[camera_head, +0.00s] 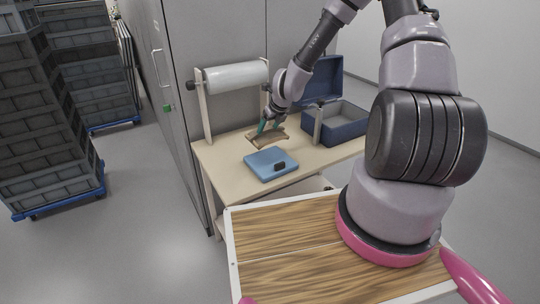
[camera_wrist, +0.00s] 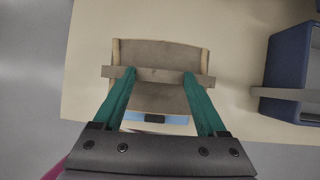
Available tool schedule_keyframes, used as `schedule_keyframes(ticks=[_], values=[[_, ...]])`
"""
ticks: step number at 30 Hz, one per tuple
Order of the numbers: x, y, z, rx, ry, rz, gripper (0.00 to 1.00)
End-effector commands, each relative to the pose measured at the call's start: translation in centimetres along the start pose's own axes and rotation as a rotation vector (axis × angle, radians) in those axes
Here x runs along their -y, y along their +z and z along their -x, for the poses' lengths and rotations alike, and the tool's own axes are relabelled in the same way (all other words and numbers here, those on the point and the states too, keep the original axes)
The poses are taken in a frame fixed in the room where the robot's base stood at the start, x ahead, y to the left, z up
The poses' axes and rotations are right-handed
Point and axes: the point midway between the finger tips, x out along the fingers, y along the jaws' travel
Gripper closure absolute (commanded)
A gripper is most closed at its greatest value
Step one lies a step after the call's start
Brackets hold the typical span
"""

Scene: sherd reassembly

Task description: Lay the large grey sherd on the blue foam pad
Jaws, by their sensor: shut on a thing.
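The large grey sherd (camera_wrist: 158,92) is between the two green fingers of my gripper (camera_wrist: 160,75) in the wrist view. It is at a wooden-sided holder, and I cannot tell whether it is clear of it. In the head view my gripper (camera_head: 268,126) is low over the holder (camera_head: 258,142) at the back of the table; the sherd is hard to make out there. The blue foam pad (camera_head: 262,160) lies just in front of the holder, with a small dark piece (camera_head: 280,166) on its right part. The pad's edge (camera_wrist: 178,119) also shows below the sherd in the wrist view.
An open blue box (camera_head: 338,130) with its lid raised stands right of the holder; its wall also shows in the wrist view (camera_wrist: 284,70). A roll of film (camera_head: 235,76) hangs on a stand behind. The pale tabletop (camera_head: 222,158) is bare left of the pad.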

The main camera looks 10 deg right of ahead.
Motion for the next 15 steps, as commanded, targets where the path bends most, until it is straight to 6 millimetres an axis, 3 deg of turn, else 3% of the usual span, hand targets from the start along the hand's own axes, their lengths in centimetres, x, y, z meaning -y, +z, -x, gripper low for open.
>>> schedule_keyframes(ticks=[9,15], values=[[0.2,-2.6,-4.1,-0.002,-0.014,-0.029,1.00],[0.2,-3.5,-5.8,-0.001,-0.014,-0.027,1.00]])
